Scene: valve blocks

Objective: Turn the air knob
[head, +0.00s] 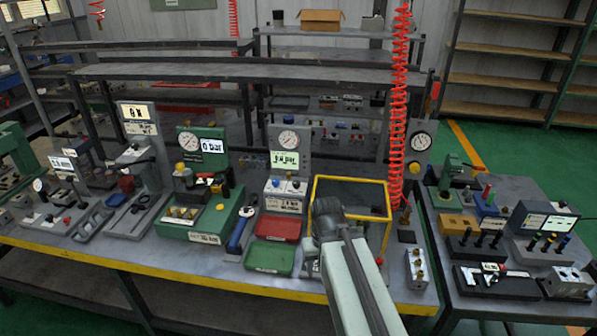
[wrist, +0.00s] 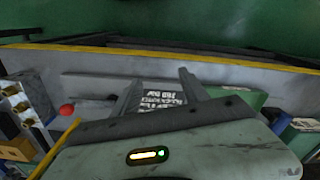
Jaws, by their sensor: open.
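A white label plate (wrist: 162,95) with upside-down print shows between and beyond the fingers. A grey gauge station (head: 290,140) with a dial and a lit bar display stands left of my arm. Small knobs (head: 276,183), one of them blue, sit on its lower box. I cannot tell which knob is the air knob.
A red tray (head: 278,228) and a green tray (head: 271,257) lie left of my arm. A red ball (head: 379,261) and a valve block (head: 417,268) are to the right. A red coiled hose (head: 397,110) hangs behind.

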